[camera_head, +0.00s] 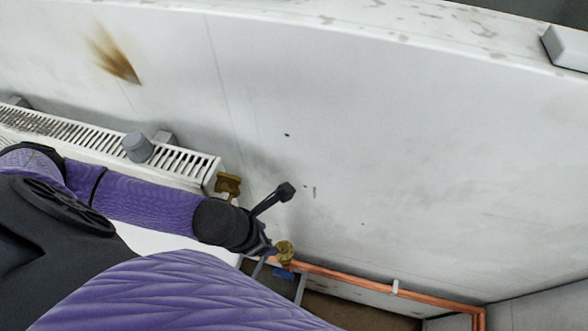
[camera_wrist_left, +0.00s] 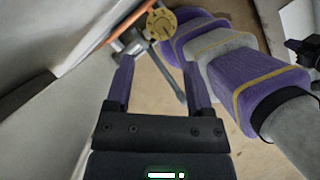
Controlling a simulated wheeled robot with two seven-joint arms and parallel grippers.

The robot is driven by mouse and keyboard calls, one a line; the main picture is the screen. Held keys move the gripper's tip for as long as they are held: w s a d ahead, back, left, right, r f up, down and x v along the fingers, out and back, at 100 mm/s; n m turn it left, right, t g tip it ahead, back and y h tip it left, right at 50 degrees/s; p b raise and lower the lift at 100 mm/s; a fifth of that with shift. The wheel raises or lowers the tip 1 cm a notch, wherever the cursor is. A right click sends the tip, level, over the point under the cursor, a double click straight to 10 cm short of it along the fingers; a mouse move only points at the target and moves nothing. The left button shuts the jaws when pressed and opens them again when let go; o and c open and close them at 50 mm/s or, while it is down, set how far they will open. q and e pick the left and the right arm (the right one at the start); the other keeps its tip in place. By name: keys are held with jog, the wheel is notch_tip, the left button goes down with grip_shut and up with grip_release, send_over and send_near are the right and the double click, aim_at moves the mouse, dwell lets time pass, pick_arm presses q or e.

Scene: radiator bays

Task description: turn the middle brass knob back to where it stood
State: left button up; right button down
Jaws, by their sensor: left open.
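A brass knob (camera_head: 285,250) stands by the copper pipe, low against the wall in the head view. In the left wrist view a round brass knob (camera_wrist_left: 161,22) shows beyond the fingertips. I cannot tell from these frames which knob is the middle one. My left gripper (camera_head: 264,249) is close beside the brass knob, its fingers largely hidden by its own wrist in the head view. In the left wrist view the left gripper (camera_wrist_left: 160,75) is open, with nothing held between its purple fingers. My right gripper cannot be made out.
A white radiator (camera_head: 190,163) with a brass fitting (camera_head: 228,184) at its end is at the left. A copper pipe (camera_head: 350,277) runs low along the wall to the right. The white wall (camera_head: 400,150) is close behind; the wall area at right is clear.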

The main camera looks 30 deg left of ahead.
aim_at(283, 247)
pick_arm(q)
jog(key=x, duration=0.2)
jog(key=b+x, duration=0.1)
jog(key=x, duration=0.1)
jog(key=s+b+x, duration=0.1)
jog(key=x, duration=0.1)
jog(key=shift+f, duration=0.15)
jog(key=shift+b+x, duration=0.5)
jog(key=shift+x, duration=0.75)
jog(key=shift+w+d+f, duration=0.1)
jog(key=shift+w+f, duration=0.1)
jog(key=shift+f, duration=0.05)
pick_arm(e)
jog(key=s+f, duration=0.1)
jog(key=s+d+f, duration=0.1)
jog(key=f, duration=0.1)
jog(key=shift+s+f, duration=0.15)
jog(key=shift+s, duration=0.15)
pick_arm(q)
jog(key=shift+c, duration=0.7)
grip_shut()
pick_arm(e)
jog(key=shift+w+a, duration=0.1)
jog(key=shift+a, duration=0.1)
